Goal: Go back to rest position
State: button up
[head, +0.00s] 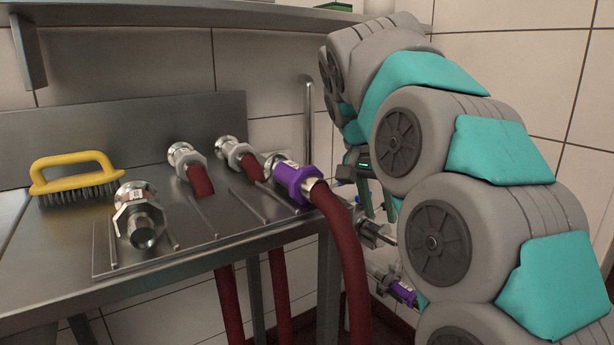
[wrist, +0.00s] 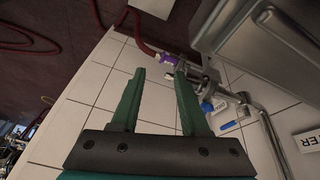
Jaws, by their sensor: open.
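My gripper (wrist: 160,78) is open in the wrist view, with its two green fingers apart and nothing between them. A purple hose coupling (wrist: 168,59) on a dark red hose shows just beyond the fingertips, next to metal pipe fittings. In the head view my grey and teal arm fills the right side and hides most of the gripper. A purple coupling (head: 403,292) on metal pipework shows low behind the arm. Another purple coupling (head: 289,178) with a dark red hose (head: 345,260) lies at the right end of the steel table.
The steel table (head: 60,270) holds a yellow-handled brush (head: 75,175), a loose metal coupling (head: 138,215) and two silver hose couplings (head: 185,157). A shelf (head: 190,17) runs above. Tiled walls stand close behind. In the wrist view, a metal pipe (wrist: 268,135) and blue-handled valve (wrist: 228,126) are at right.

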jog(key=s+f+n+g+y, duration=0.1)
jog(key=s+f+n, duration=0.1)
jog(key=s+f, duration=0.5)
jog(key=s+d+f+n+g+y+p, duration=0.1)
jog(key=s+f+n, duration=0.2)
jog(key=s+f, duration=0.5)
jog(key=s+f+n+g+y, duration=0.1)
jog(key=s+f, duration=0.6)
jog(key=s, duration=1.3)
jog(key=shift+d+f+n+g+p, duration=0.4)
jog(key=shift+n+g, duration=0.2)
jog(key=shift+n, duration=0.3)
